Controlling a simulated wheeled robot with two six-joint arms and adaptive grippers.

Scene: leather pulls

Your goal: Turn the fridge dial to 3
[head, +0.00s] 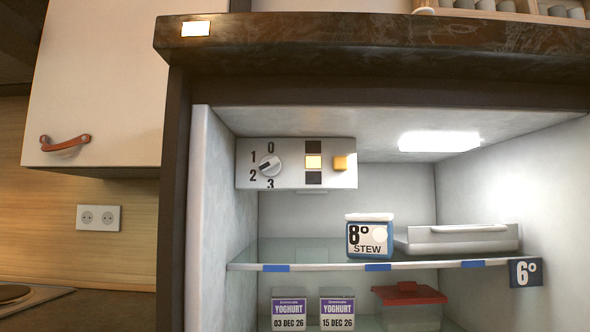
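The fridge dial (270,166) is a small round white knob with a dark bar, on a pale control panel (297,180) at the upper left inside the open fridge. The numbers 0, 1, 2 and 3 run from its top round the left side to its bottom. The bar slants, its lower-left end towards the 2; its exact setting is too small to be sure of. Neither of my grippers is in view.
A glass shelf (330,264) holds a stew tub (369,238) marked 8° and a grey lidded box (460,238). A 6° tag (525,272) hangs at its right. Yoghurts (289,311) and a red-lidded container (409,295) stand below. The space before the panel looks clear.

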